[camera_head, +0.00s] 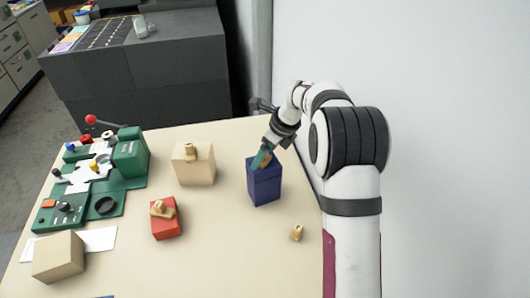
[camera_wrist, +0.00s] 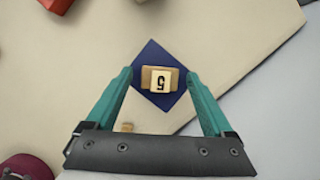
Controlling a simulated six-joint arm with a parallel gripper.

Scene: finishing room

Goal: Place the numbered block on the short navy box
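The navy box (camera_head: 265,188) stands upright on the table, left of my arm. In the wrist view the navy box (camera_wrist: 150,52) lies below the fingers. The numbered block (camera_wrist: 160,79), tan with a pale top marked 5, appears to rest on top of the navy box. My gripper (camera_wrist: 159,75) is open, with one teal finger on each side of the block and a gap on both sides. In the head view my gripper (camera_head: 262,158) is right at the box top, partly hiding the block.
A cream box (camera_head: 194,172) and a red box (camera_head: 167,230) each carry a similar tan piece. Another tan piece (camera_head: 297,233) lies on the table near my arm. A green machine (camera_head: 127,160) and a plain beige box (camera_head: 58,257) stand left. A dark blue sliver shows at the bottom edge.

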